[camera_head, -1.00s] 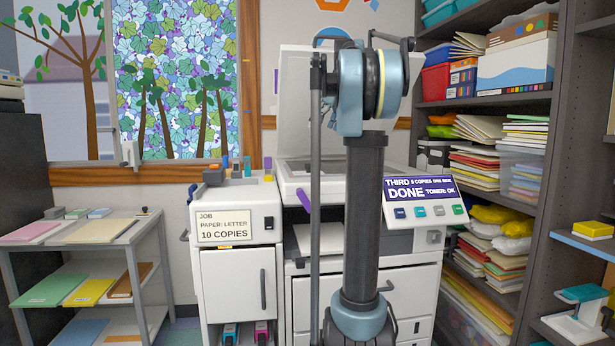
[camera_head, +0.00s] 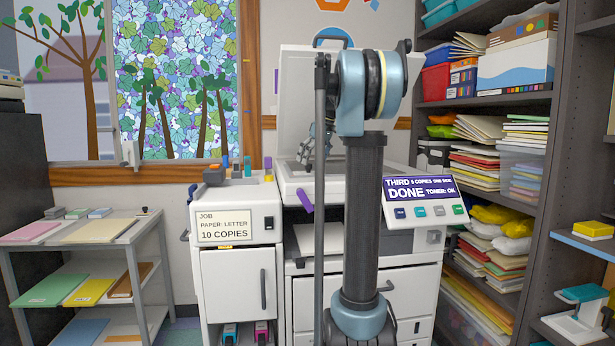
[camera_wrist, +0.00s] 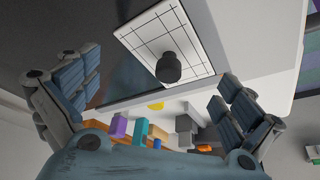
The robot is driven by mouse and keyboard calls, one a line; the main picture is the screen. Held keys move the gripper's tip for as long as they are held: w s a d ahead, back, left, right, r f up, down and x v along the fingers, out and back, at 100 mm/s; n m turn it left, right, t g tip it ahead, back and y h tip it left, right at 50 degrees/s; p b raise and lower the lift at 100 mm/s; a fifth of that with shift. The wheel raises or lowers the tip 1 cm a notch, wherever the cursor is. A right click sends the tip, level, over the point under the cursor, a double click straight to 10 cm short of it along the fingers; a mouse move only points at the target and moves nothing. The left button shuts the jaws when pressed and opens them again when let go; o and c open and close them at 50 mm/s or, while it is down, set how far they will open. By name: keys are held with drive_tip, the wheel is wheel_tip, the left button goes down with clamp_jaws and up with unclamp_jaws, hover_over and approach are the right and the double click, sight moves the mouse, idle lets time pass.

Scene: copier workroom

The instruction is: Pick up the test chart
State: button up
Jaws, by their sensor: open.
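The test chart (camera_wrist: 146,38) shows in the wrist view as a white plate with thin black grid lines. A round black knob (camera_wrist: 169,68) stands up from it. The chart lies on a dark flat surface by a pale edge. My gripper (camera_wrist: 155,98) has its blue-grey fingers spread wide on the left and right, with nothing between them. The chart is farther up the wrist picture, apart from the fingers. In the head view, part of my gripper (camera_head: 310,146) shows above the open copier, left of my arm. I cannot make out the chart there.
The copier (camera_head: 345,247) has its lid (camera_head: 306,90) raised. A white cabinet (camera_head: 238,258) with small coloured items on top stands to its left. Full shelves (camera_head: 535,200) stand close on the right. A low paper rack (camera_head: 90,240) is at far left.

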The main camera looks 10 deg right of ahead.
drive_tip(key=shift+x, duration=1.5)
drive_tip(key=shift+r, duration=0.1)
drive_tip(key=c, duration=1.4)
